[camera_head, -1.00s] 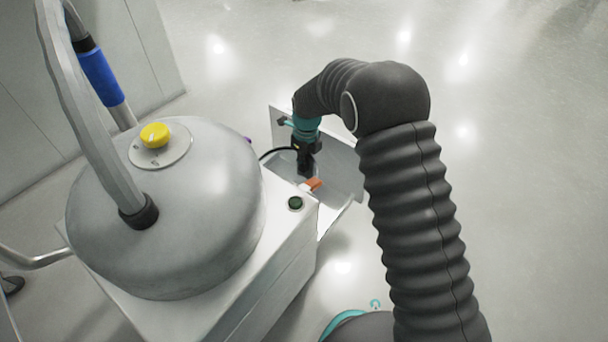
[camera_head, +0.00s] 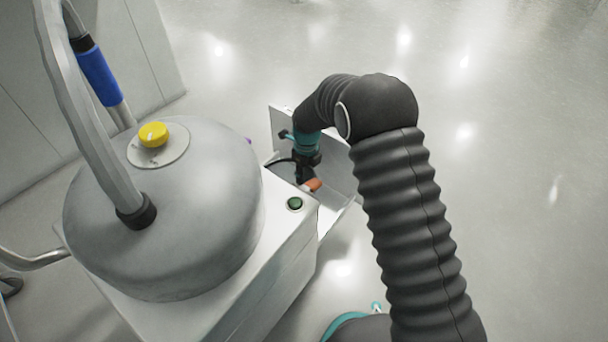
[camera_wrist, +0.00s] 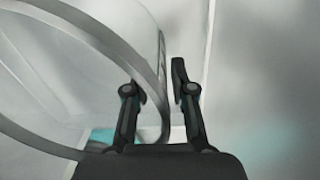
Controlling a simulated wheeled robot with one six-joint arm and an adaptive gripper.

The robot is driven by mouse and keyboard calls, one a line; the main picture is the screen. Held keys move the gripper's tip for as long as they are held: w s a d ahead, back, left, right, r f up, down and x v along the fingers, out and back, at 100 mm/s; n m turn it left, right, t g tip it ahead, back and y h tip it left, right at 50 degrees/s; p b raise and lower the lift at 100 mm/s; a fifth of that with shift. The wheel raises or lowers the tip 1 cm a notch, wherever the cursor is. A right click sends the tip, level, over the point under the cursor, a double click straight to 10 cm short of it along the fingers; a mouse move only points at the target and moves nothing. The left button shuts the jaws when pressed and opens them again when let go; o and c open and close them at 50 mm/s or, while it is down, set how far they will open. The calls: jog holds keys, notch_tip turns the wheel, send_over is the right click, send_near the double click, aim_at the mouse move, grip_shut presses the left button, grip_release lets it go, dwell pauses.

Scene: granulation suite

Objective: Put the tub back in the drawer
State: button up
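The drawer (camera_head: 345,172) is pulled out from the white cabinet and reaches to the right in the head view. My gripper (camera_head: 305,178) points down into it, partly hidden by my arm and the drawer's walls. In the wrist view, the pale curved rim of what looks like the tub (camera_wrist: 60,147) fills the left side, close to the camera. Its edge passes between the two fingers of my gripper (camera_wrist: 160,90). The fingers are some way apart, and I cannot tell whether they press on the wall. The tub is not clearly visible in the head view.
An orange piece (camera_head: 312,185) shows beside my gripper at the drawer. A grey dome (camera_head: 165,215) with a yellow knob (camera_head: 153,134) stands on the white cabinet (camera_head: 265,265) to the left. A green button (camera_head: 295,203) is at the cabinet's corner. Floor to the right is clear.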

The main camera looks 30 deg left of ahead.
notch_tip(320, 180, up, 12)
jog(key=p, duration=0.2)
jog(key=shift+w+r, duration=0.15)
jog(key=shift+w, duration=0.2)
jog(key=shift+d, duration=0.1)
